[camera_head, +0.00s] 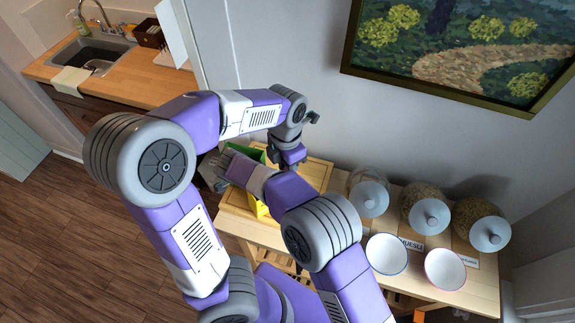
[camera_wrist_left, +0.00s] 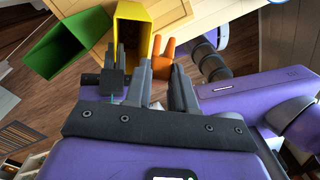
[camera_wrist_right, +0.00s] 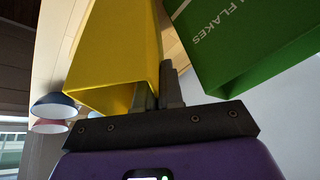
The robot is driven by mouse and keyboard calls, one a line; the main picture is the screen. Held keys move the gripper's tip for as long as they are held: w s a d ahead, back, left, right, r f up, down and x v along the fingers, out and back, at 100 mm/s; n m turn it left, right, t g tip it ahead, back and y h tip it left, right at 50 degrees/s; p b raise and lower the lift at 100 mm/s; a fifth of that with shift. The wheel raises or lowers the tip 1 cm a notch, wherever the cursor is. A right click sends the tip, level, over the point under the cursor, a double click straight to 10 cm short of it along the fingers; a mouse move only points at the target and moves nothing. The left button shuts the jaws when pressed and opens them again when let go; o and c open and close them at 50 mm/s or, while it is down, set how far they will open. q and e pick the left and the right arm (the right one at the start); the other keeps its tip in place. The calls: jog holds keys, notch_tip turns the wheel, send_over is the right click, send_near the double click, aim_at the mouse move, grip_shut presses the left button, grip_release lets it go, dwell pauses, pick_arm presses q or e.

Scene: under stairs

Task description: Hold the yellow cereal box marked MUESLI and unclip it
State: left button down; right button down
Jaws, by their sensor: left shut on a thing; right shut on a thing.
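The yellow box (camera_head: 261,208) is mostly hidden under my right forearm in the head view. The left wrist view shows its open yellow end (camera_wrist_left: 132,20); the right wrist view shows a broad yellow side (camera_wrist_right: 118,45). No MUESLI lettering shows on it. My right gripper (camera_wrist_right: 158,85) is shut on a wall of the box near its edge; its fingers also show in the left wrist view. My left gripper (camera_wrist_left: 163,65) is shut on a small orange clip with two prongs (camera_wrist_left: 163,47). The clip appears beside the box; whether they touch is unclear.
A green FLAKES box (camera_wrist_right: 240,45) stands close to the yellow one. A wooden tray (camera_head: 318,172) lies on the table under my arms. Lidded jars (camera_head: 425,208) and two bowls (camera_head: 387,254), (camera_head: 445,269) occupy the table's right. A framed painting (camera_head: 460,50) hangs behind.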

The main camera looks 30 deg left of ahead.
jog(key=c, duration=1.2)
grip_release()
jog(key=v, duration=1.2)
